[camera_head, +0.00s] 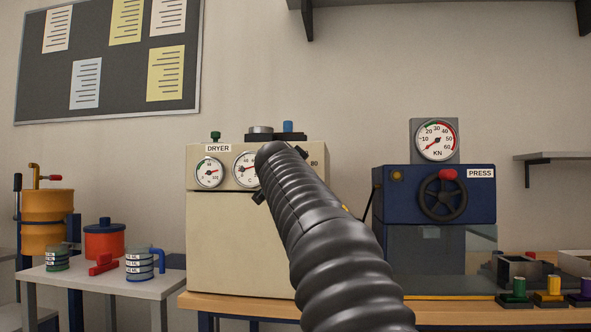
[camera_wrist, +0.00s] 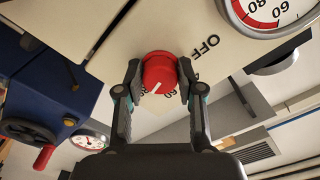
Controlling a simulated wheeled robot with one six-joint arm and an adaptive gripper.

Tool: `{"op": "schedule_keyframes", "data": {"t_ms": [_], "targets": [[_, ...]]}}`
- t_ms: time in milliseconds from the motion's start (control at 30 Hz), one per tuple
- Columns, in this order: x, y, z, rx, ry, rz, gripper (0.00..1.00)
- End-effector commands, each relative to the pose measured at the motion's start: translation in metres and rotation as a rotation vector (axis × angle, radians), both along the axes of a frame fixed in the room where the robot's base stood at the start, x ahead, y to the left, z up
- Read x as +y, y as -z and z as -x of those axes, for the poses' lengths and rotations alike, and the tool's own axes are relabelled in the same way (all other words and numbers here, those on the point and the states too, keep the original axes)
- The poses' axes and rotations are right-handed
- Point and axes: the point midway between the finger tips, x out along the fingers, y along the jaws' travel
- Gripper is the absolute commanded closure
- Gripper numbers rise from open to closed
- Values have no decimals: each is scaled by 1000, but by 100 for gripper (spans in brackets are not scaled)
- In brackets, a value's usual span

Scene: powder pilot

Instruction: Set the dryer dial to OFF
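The dryer (camera_head: 240,240) is a cream box with a DRYER label and two round gauges, at the centre of the head view. Its red dial (camera_wrist: 159,72) shows in the wrist view, with a white pointer line directed to the lower left, between the 60 and 80 marks. The OFF mark (camera_wrist: 207,45) is printed to the upper right of the dial. My gripper (camera_wrist: 160,78) has one finger on each side of the dial and looks shut on it. In the head view my arm hides the dial and gripper.
The blue press (camera_head: 420,195) with its handwheel stands right of the dryer. A small side table (camera_head: 105,278) with cups and a red pot is at left. Small items (camera_head: 262,134) stand on top of the dryer. Colored weights (camera_head: 548,290) sit on the bench at right.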

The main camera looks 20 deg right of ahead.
Motion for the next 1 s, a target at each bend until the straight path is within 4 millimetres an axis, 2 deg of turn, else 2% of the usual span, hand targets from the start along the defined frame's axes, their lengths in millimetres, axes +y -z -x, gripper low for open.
{"op": "schedule_keyframes", "data": {"t_ms": [467,1000], "targets": [[0,1,0,44,-1,63,98],[-1,1,0,301,0,445,98]]}}
